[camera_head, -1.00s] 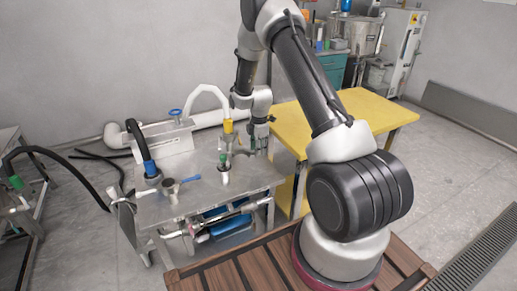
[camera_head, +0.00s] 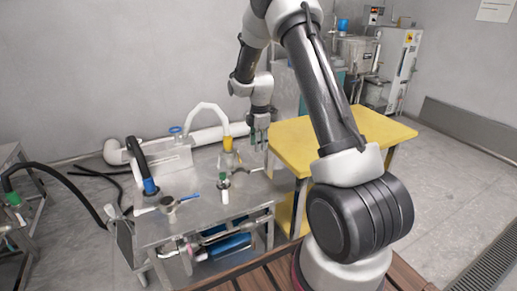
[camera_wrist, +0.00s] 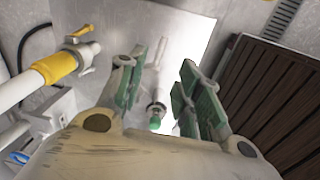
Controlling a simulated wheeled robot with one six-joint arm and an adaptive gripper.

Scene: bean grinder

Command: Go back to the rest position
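My gripper (camera_head: 260,138) points down above the right part of the metal bench (camera_head: 245,194), near the yellow table. In the wrist view my gripper (camera_wrist: 160,90) has its two green-padded fingers spread apart with nothing between them. A small metal fitting with a green end (camera_wrist: 155,115) shows in the gap, lower down on the bench and apart from the fingers. In the head view the green-topped fitting (camera_head: 223,178) stands left of and below my gripper.
A yellow table (camera_head: 330,135) stands right of the bench. A white hose with a yellow collar (camera_head: 227,143) rises close left of my gripper.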

